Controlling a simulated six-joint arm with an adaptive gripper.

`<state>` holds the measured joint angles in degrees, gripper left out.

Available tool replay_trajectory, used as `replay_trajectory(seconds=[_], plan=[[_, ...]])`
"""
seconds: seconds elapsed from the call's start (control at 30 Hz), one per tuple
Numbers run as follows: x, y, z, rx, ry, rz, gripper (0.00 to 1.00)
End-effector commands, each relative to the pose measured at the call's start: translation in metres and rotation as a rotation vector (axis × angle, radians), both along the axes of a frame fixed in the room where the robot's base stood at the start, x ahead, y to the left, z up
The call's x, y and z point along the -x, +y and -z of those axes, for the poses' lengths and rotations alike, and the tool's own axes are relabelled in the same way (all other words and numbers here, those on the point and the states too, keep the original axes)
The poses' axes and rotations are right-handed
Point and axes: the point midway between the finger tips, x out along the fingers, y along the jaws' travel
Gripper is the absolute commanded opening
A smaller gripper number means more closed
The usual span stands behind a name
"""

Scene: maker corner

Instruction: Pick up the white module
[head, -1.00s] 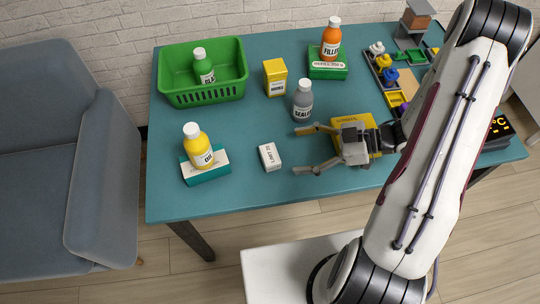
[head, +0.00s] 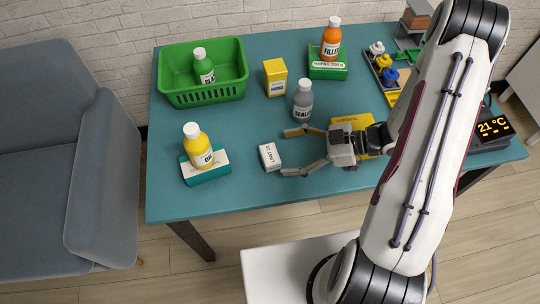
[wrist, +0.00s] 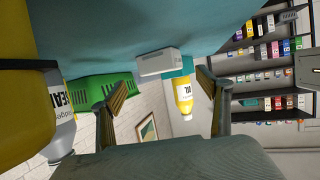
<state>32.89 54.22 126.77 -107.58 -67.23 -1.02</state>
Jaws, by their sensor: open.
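The white module (head: 270,156) is a small white block with dark lettering, lying on the teal table. In the head view my gripper (head: 287,152) is open, its two fingers pointing left, with the fingertips just right of the module. In the wrist view the white module (wrist: 160,62) appears beyond the spread fingertips of my gripper (wrist: 155,92), between them sideways. Nothing is held. Whether the fingertips overlap the module's right edge I cannot tell.
A grey sealer bottle (head: 303,100) stands close behind the upper finger. A yellow box (head: 352,124) lies under the gripper's wrist. A yellow oil bottle (head: 196,146) stands on a teal-and-white box (head: 206,172) left of the module. A green basket (head: 170,85) stands behind; the table's front left is clear.

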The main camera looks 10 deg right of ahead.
Motion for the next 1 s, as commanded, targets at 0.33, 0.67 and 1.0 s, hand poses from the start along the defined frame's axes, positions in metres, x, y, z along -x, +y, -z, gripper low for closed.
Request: replay_trajectory(seconds=[0.33, 0.67, 1.0], plan=[[-0.005, 0.031, 0.012, 0.0, 0.001, -0.003, 0.76], [-0.009, 0.042, 0.017, 0.001, 0.0, 0.0, 0.76], [-0.009, 0.041, 0.017, 0.001, 0.0, 0.0, 0.76]])
